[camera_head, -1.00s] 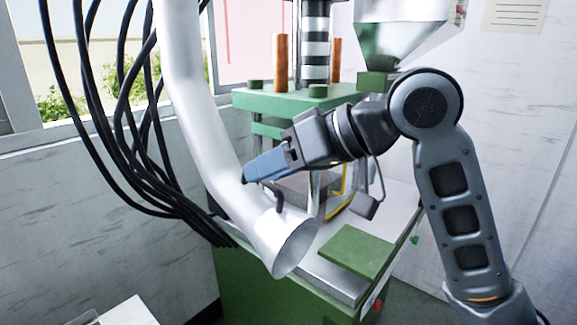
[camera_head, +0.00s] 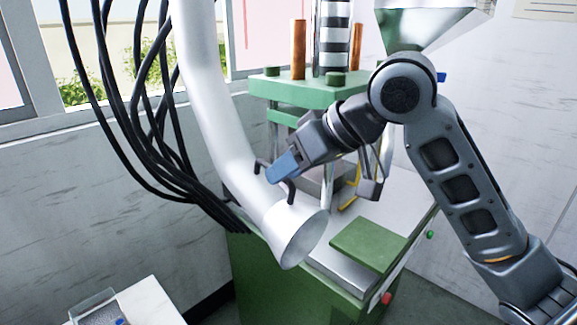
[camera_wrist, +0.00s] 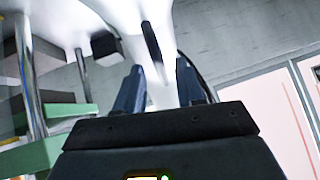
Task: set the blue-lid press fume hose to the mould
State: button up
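The fume hose (camera_head: 222,130) is a thick pale tube hanging in front of the press, with a flared open mouth (camera_head: 305,238) at its lower end. A dark bent handle (camera_head: 291,190) stands out from its side just above the mouth. My gripper (camera_head: 273,175) has blue fingers at this handle. In the wrist view my gripper (camera_wrist: 158,82) has its fingers apart, with the dark handle (camera_wrist: 152,42) and white hose beyond, between them; contact cannot be told. The grey mould area (camera_head: 322,180) lies under the green press plate (camera_head: 305,92), partly hidden by my arm.
The press's green base (camera_head: 285,285) carries a grey top with a green pad (camera_head: 368,243). Black cables (camera_head: 150,130) hang left of the hose. A hopper (camera_head: 425,22) stands behind my arm. A white table (camera_head: 150,300) with a clear box is at lower left.

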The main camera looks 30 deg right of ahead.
jog(key=shift+w+f, duration=0.1)
jog(key=shift+a, duration=0.1)
jog(key=shift+c, duration=0.2)
grip_shut()
dwell(0.4)
